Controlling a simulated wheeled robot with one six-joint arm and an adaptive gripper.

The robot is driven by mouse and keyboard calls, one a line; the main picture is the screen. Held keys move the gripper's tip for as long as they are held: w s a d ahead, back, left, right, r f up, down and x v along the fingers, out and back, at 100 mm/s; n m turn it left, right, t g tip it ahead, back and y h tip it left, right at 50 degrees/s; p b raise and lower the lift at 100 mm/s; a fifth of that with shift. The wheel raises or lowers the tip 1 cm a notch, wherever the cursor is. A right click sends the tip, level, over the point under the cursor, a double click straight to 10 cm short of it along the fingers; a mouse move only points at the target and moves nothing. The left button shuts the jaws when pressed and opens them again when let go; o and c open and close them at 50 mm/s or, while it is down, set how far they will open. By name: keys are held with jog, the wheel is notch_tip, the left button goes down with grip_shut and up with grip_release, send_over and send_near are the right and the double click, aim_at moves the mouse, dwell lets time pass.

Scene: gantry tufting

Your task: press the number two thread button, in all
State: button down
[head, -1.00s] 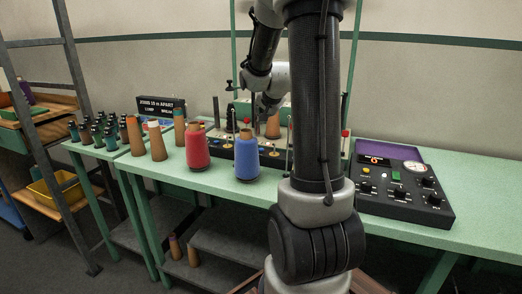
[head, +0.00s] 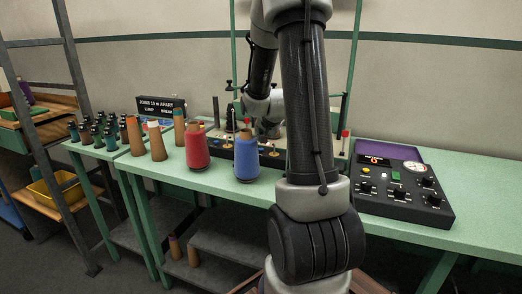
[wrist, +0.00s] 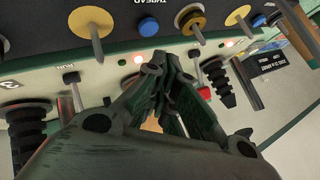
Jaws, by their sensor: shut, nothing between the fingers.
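The dark tufting panel (head: 222,150) stands on the green bench in the head view, partly hidden by my arm. I cannot read which button is number two. My gripper (wrist: 168,62) is shut and empty, its tips near the panel's front strip and below the blue button in the picture. I cannot tell whether they touch anything.
A red-capped lever (wrist: 204,93) and black ribbed posts (wrist: 27,135) stand close around my gripper. Red (head: 197,148) and blue (head: 246,157) thread cones stand before the panel. A control box (head: 405,190) with a lit display is at right. Bench beyond it is clear.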

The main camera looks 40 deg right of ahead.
jog(key=shift+f, duration=0.65)
dwell(1.0)
jog(key=shift+f, duration=0.4)
jog(key=shift+f, duration=0.45)
dwell(0.5)
dwell(0.3)
jog(key=shift+r, duration=0.85)
jog(key=shift+r, duration=2.55)
